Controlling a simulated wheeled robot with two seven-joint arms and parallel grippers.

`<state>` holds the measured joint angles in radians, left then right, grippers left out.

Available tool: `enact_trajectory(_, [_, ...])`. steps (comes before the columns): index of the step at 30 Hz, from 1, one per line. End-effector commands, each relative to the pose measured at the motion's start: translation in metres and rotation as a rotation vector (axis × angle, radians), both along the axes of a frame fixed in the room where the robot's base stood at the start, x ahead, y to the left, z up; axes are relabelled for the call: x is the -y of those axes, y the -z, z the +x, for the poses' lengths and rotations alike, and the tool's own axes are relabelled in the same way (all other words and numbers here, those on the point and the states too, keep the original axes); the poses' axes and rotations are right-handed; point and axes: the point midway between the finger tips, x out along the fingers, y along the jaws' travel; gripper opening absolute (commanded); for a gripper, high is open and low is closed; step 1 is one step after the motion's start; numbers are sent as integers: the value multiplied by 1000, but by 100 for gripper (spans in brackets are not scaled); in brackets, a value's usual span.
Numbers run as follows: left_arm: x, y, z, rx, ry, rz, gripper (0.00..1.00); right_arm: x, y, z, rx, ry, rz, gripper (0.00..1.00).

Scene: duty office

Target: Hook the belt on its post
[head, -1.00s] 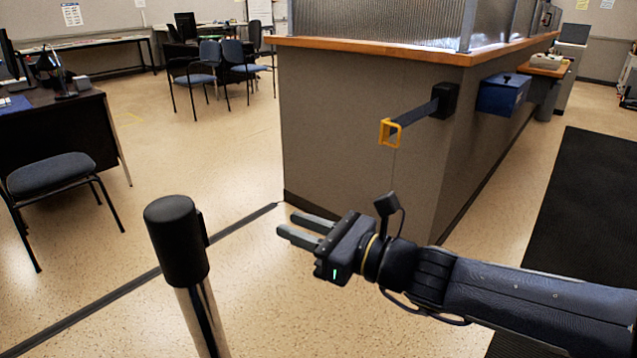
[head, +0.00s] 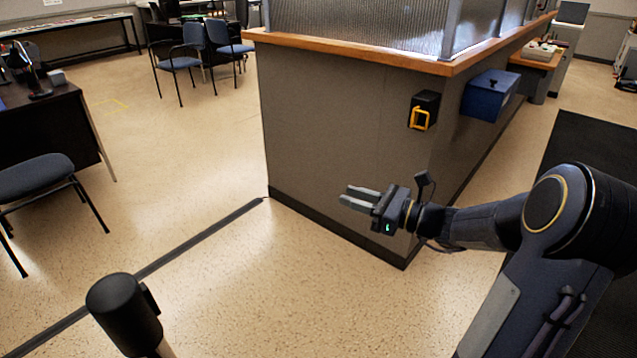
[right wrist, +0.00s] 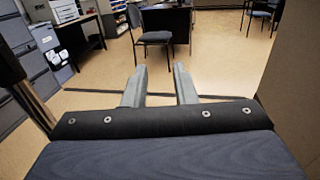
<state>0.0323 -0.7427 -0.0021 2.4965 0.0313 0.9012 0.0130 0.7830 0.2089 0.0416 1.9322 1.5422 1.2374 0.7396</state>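The belt's yellow end loop (head: 419,119) sits against its black housing (head: 427,100) on the counter's grey wall; no strap shows between them. The post (head: 124,310) stands at the lower left, with a round black head; its black head and shiny pole also show at the left edge of the right wrist view (right wrist: 35,105). My right gripper (head: 347,195) is empty, below and left of the yellow loop and apart from it. In the right wrist view its two fingers (right wrist: 158,78) are apart with nothing between them. My left gripper is not in view.
The grey counter (head: 340,130) with a wooden top edge stands behind my right gripper. A blue box (head: 489,95) is on its right side. A dark floor strip (head: 200,238) runs from the counter towards the post. A chair (head: 38,177) and desk stand left; the floor between is clear.

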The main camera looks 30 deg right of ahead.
Motion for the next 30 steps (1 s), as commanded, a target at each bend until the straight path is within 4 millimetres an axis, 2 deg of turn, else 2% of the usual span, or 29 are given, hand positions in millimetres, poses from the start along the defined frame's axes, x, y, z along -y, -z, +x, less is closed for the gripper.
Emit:
enact_trajectory(3, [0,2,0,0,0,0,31,-13,1,18,2,-4,1,25])
enact_trajectory(9, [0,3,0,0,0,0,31,-28,0,41,2,-4,1,25])
enact_trajectory(13, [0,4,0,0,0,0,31,-33,0,48,2,-1,1,25])
enact_trajectory(21, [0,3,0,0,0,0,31,-34,0,50,0,-1,1,25])
enact_trajectory(27, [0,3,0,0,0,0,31,-34,0,50,0,-1,1,0])
enact_trajectory(30, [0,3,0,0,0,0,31,-34,0,50,1,-1,1,0])
